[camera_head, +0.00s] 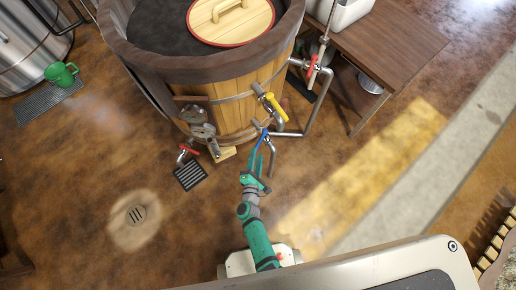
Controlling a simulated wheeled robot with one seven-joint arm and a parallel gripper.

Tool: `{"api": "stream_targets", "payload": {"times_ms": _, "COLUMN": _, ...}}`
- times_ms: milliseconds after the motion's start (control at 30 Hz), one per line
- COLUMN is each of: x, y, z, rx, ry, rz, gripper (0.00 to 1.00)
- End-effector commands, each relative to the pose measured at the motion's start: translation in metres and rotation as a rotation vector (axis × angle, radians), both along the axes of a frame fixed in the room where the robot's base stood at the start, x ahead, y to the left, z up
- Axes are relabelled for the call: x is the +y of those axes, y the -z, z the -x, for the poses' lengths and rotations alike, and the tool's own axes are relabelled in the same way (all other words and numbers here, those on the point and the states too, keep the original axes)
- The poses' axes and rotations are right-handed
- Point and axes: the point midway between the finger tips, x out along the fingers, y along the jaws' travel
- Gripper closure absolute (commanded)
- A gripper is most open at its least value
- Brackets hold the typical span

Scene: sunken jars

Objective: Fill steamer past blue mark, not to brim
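A large round wooden vat (236,112), which may be the steamer, stands at the top centre. A round wooden lid (230,21) with a red edge lies over its dark top. I cannot make out a water level or a blue mark. A yellow-handled valve (275,107) and a blue-handled valve (263,138) sit low on its near right side. My green gripper (264,158) is at the blue handle, in front of the vat. The fingers overlap the handle and pipe, so I cannot tell whether they grip it.
Red-handled valves stand on the right pipe (311,72) and at lower left (188,150), above a dark grate (190,176). A wooden table (395,40) is at right. The floor around the drain (136,214) is clear.

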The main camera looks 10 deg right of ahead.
Motion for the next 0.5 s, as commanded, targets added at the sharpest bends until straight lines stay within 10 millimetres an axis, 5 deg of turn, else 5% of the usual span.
{"api": "stream_targets", "payload": {"times_ms": 200, "x": 0.009, "y": -0.006, "z": 0.027, "rx": 0.0, "ry": -0.001, "rz": 0.0, "gripper": 0.65}}
{"api": "stream_targets", "payload": {"times_ms": 500, "x": 0.011, "y": -0.008, "z": 0.035, "rx": 0.001, "ry": 0.001, "rz": 0.0, "gripper": 0.65}}
